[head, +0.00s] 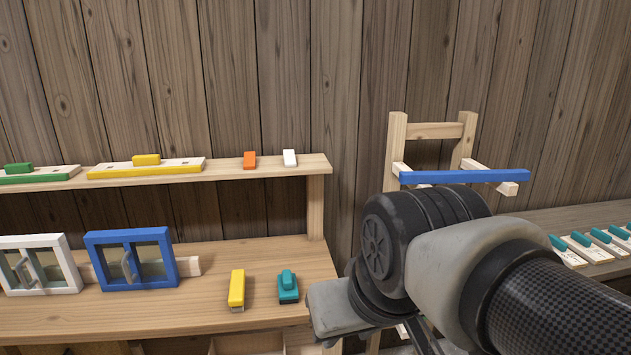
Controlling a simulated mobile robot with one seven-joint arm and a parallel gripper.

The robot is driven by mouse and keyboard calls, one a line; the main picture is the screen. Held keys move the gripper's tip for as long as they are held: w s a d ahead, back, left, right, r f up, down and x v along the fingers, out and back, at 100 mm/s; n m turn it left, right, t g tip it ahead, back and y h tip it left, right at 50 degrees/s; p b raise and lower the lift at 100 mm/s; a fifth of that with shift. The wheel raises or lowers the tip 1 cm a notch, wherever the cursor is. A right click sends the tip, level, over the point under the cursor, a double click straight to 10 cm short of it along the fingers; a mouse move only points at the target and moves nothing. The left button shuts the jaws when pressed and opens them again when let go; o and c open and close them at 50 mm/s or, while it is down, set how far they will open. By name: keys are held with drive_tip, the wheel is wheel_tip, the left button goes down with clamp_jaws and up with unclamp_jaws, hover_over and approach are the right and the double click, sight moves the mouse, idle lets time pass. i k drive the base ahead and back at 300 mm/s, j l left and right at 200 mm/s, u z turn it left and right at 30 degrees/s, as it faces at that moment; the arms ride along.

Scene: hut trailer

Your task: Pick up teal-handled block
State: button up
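A teal block with a rounded teal handle on top (288,285) stands upright on the wooden workbench, near its right front corner. My gripper (336,312) shows only in part, as a grey end piece just right of the teal block and nearer the camera. Its fingertips are not clearly visible, so I cannot tell whether it is open or shut. No contact with the block shows. Several pale blocks with teal handles (590,241) lie in a row on a shelf at the far right.
A yellow-handled block (237,289) stands close left of the teal block. Blue (131,236) and white (37,241) framed windows stand further left. An upper shelf (240,168) holds several coloured pieces. A wooden rack with a blue bar (463,177) stands behind my arm.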

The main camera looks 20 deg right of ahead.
sight(287, 283)
drive_tip(key=z, duration=4.65)
drive_tip(key=u, duration=4.6)
drive_tip(key=i+j, duration=0.15)
drive_tip(key=i, duration=0.3)
drive_tip(key=i+j+z, duration=0.1)
drive_tip(key=i, duration=0.3)
